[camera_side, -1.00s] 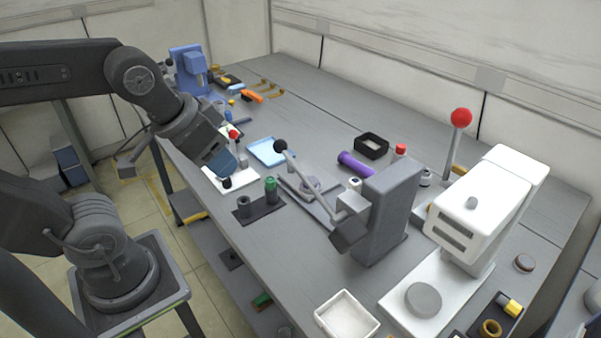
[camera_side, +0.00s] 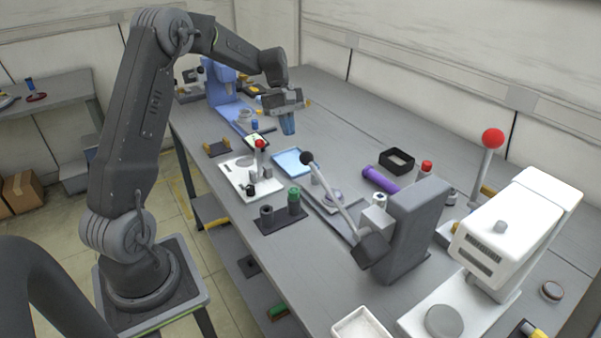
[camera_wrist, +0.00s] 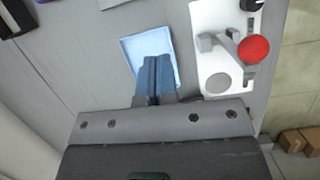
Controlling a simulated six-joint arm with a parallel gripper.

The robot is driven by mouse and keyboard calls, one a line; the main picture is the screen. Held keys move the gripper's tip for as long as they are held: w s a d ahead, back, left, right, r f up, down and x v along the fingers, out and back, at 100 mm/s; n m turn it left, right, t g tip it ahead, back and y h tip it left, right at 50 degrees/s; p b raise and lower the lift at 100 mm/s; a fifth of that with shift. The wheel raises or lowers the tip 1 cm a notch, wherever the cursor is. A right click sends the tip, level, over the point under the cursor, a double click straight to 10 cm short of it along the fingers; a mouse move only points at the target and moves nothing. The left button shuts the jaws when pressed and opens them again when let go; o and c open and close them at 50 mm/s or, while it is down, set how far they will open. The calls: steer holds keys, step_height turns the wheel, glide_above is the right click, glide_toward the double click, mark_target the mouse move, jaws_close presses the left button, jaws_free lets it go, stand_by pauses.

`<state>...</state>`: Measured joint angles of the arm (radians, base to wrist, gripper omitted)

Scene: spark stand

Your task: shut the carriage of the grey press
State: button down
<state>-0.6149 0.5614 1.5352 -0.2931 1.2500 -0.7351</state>
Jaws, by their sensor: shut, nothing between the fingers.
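The grey press (camera_side: 412,230) stands right of the middle of the bench in the side view. Its long lever ends in a black ball (camera_side: 307,158) and leans up to the left. The carriage (camera_side: 330,197), low on the grey base and bearing a round disc, sits left of the press column, partly behind the lever. My gripper (camera_side: 288,127) is shut and empty, fingers down, above and behind the light blue tray (camera_side: 292,162). It is well left of the press. In the wrist view my blue fingertips (camera_wrist: 155,62) overlap the tray (camera_wrist: 135,48); the press is not recognisable there.
A white fixture with a red-ball lever (camera_side: 260,144) stands left of the tray. A dark holder with green and black cylinders (camera_side: 283,222) lies before the press. A purple cylinder (camera_side: 380,179) and black box (camera_side: 397,160) lie behind it. A white press (camera_side: 520,235) stands right.

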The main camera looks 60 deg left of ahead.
mark_target(335, 210)
steer(key=shift+n+h, duration=0.3)
steer(key=shift+n, duration=0.3)
steer(key=f, duration=0.3)
steer(key=d+f, duration=0.1)
steer(key=f, duration=0.7)
steer(key=shift+w+d, duration=0.15)
steer(key=d, duration=0.3)
steer(key=shift+d+f, duration=0.1)
steer(key=shift+f, duration=0.15)
steer(key=shift+d, duration=0.5)
steer(key=d, duration=1.4)
steer(key=shift+d, duration=0.35)
steer(key=shift+a, duration=0.1)
